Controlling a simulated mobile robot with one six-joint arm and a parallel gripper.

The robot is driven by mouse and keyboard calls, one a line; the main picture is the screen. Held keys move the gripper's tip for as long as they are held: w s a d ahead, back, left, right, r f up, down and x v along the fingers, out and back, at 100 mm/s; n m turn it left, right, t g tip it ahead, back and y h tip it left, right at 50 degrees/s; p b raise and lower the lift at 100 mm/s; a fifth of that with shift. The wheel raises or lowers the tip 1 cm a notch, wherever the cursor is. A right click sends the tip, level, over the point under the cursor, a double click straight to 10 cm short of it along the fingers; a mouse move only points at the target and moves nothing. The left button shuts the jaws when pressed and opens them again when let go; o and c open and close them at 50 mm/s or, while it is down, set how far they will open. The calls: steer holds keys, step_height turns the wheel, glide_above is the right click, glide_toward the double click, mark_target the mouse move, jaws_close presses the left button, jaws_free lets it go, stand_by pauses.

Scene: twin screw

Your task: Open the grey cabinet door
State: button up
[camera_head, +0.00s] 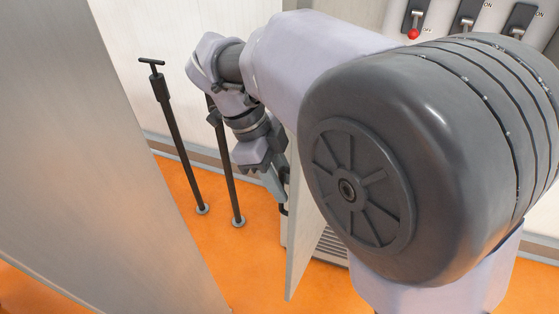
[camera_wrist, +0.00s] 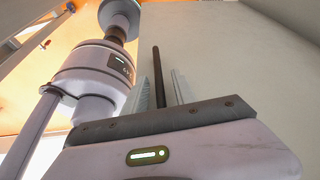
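The grey cabinet door (camera_head: 306,225) appears as a narrow upright panel beside my arm in the head view. It stands at an angle in front of a vented unit, partly hidden by my arm. A dark handle (camera_head: 284,209) shows at its left side. My gripper (camera_head: 275,185) is at this handle. In the wrist view, a dark bar (camera_wrist: 157,72), likely the handle, runs between the two fingers of my gripper (camera_wrist: 161,92). Gaps show on both sides of the bar, so the fingers look open around it. A broad pale surface (camera_wrist: 235,70) lies behind.
A large grey panel (camera_head: 110,150) fills the left foreground. Two dark upright rods (camera_head: 180,145) (camera_head: 232,185) stand on the orange floor (camera_head: 180,180) behind my gripper. Wall switches (camera_head: 467,18), one with a red knob (camera_head: 412,34), are at the upper right.

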steer(key=p+v, duration=0.7)
steer(key=v, duration=1)
steer(key=shift+r, duration=0.2)
steer(key=shift+a, duration=0.1)
